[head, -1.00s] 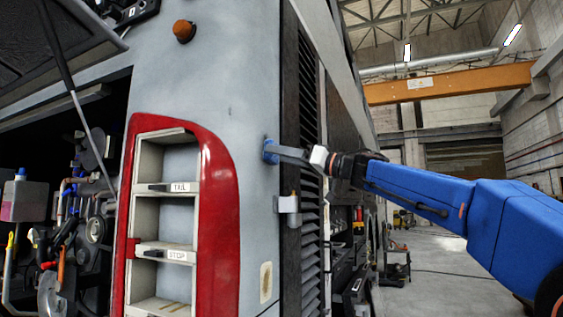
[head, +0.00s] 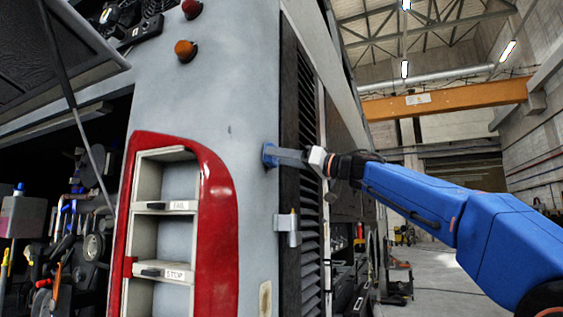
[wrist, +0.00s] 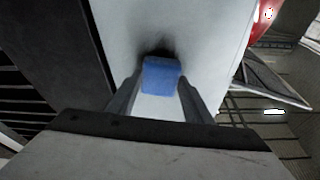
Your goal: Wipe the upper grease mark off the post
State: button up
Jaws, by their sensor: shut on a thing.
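The post (head: 225,85) is the pale grey body corner between the red lamp frame and the black louvres. My gripper (head: 277,156) reaches in from the right and is shut on a blue block-like pad (head: 268,155), which is at the post's right edge. In the wrist view the blue pad (wrist: 161,76) sits between both fingers, against or very near the pale post face (wrist: 205,40). A dark smudge (wrist: 160,47) shows just beyond the pad; I cannot tell whether it is grease or shadow. A tiny dark speck (head: 229,129) is on the post left of the pad.
A red-framed lamp recess (head: 220,220) stands left of the pad. A metal latch (head: 288,226) sticks out below my gripper, beside black louvres (head: 308,110). An orange lamp (head: 185,50) protrudes higher up. The hall floor at right is mostly open.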

aim_at(275, 146)
jog(key=shift+r, duration=1.5)
jog(key=shift+f, duration=5.05)
jog(key=shift+d, duration=0.1)
jog(key=shift+s+d, duration=0.35)
jog(key=shift+d, duration=0.55)
jog(key=shift+s+d, duration=0.35)
jog(key=shift+d, duration=0.55)
jog(key=shift+s+d, duration=0.35)
jog(key=shift+d, duration=0.55)
jog(key=shift+d, duration=0.1)
jog(key=d, duration=0.1)
jog(key=s+d, duration=0.1)
jog(key=shift+d, duration=0.3)
